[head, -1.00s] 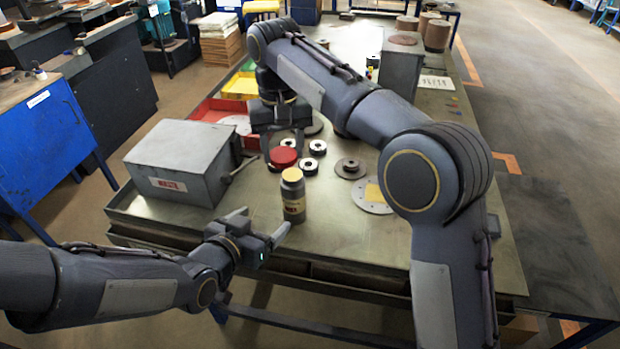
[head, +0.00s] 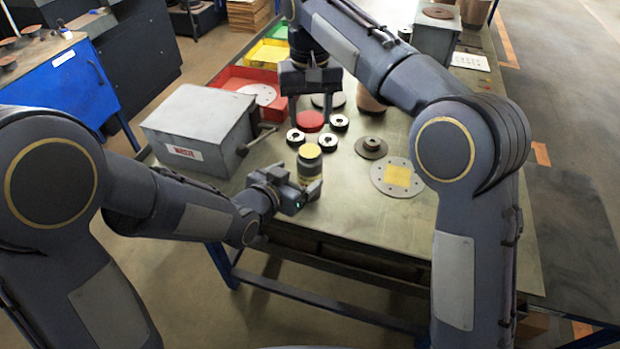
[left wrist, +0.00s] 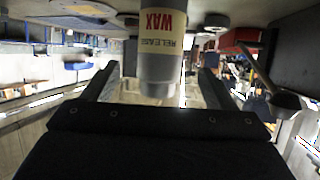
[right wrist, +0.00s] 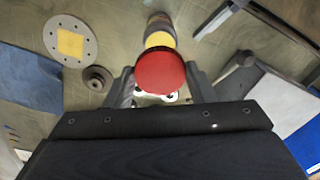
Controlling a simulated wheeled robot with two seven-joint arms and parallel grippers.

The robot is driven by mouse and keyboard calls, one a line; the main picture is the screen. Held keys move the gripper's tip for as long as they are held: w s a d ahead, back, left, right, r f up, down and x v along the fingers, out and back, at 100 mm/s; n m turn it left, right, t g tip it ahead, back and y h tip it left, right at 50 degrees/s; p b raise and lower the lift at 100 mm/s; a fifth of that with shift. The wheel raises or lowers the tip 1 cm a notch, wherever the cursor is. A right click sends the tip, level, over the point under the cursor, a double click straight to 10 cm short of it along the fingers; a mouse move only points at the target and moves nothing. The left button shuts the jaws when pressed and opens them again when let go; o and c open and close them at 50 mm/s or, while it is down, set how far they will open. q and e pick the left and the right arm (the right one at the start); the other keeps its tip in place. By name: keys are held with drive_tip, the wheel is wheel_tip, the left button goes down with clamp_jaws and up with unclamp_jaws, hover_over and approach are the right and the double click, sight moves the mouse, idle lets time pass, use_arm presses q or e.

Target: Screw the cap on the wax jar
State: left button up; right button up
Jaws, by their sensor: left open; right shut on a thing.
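The wax jar (head: 310,169) stands upright on the bench, a grey-brown bottle with a yellow top and a label. Its label reads "RELEASE WAX", upside down, in the left wrist view (left wrist: 161,45). My left gripper (head: 308,190) is open low at the jar, with the jar between its spread fingers in the left wrist view. My right gripper (head: 310,112) is shut on the round red cap (head: 310,121), beyond the jar in the head view. In the right wrist view the red cap (right wrist: 160,72) hides part of the jar (right wrist: 160,32).
A grey metal box (head: 195,128) with a side lever stands left of the jar. Several dark rings and a flanged disc (head: 371,147) lie around. A perforated disc with a yellow centre (head: 398,177) lies to the right. Red, yellow and green bins are behind. The bench's front right is clear.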

use_arm(q)
drive_tip(key=x, duration=0.6)
drive_tip(key=shift+w+d+f, duration=0.15)
drive_tip(key=shift+w+d, duration=0.05)
drive_tip(key=shift+w, duration=0.05)
drive_tip(key=shift+c, duration=0.3)
drive_tip(key=c, duration=1.4)
use_arm(e)
hover_over(310, 151)
drive_tip(key=shift+f, duration=2.5)
drive_tip(key=shift+f, duration=0.9)
drive_tip(key=shift+f, duration=0.55)
